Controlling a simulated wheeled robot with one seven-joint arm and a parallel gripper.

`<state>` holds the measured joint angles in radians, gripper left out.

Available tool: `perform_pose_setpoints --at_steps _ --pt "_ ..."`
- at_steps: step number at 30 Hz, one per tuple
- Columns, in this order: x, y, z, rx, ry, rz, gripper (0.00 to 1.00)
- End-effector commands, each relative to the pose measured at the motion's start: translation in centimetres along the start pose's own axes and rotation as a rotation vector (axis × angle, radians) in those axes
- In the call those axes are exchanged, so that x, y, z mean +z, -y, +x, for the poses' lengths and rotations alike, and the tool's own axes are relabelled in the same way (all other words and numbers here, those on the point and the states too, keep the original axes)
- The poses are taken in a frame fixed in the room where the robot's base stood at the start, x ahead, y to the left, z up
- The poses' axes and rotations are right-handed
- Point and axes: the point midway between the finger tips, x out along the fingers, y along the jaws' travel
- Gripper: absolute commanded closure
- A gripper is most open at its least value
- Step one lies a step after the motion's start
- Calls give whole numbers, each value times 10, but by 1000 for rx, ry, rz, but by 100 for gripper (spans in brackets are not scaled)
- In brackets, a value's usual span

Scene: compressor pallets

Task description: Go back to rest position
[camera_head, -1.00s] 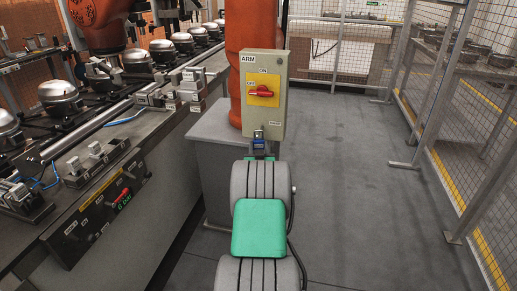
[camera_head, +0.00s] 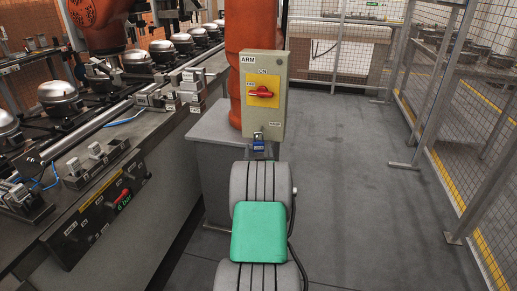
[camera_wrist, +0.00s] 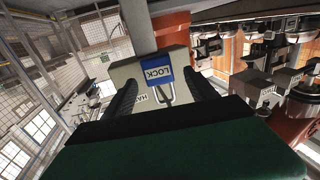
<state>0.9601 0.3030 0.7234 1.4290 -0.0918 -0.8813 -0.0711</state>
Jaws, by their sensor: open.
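A blue padlock (camera_head: 259,146) is at the bottom edge of the beige ARM switch box (camera_head: 279,75). The box carries a red rotary handle (camera_head: 264,92) on a yellow plate. The wrist view shows the padlock (camera_wrist: 157,75) marked LOCK, with its metal shackle beside a HASP label. I cannot tell whether the shackle passes through the hasp. My gripper (camera_wrist: 165,92) is open; its dark fingers stand either side of the padlock, apart from it. In the head view my own grey and green arm hides most of the gripper, just below the box.
A workbench (camera_head: 130,225) with silver compressors (camera_head: 60,97), fixtures and a front panel with a red handle (camera_head: 119,198) runs along the left. An orange robot column stands behind the box. Wire fencing (camera_head: 440,150) closes the right. The grey floor (camera_head: 350,180) between is clear.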

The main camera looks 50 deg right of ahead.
Motion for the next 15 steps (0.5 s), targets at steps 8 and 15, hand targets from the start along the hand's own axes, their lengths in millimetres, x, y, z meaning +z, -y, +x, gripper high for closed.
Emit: perform_pose_setpoints --at_steps 8,15 --pt "-1 -1 -54 1 -1 0 33" --pt "-11 18 -63 -30 25 -1 33"
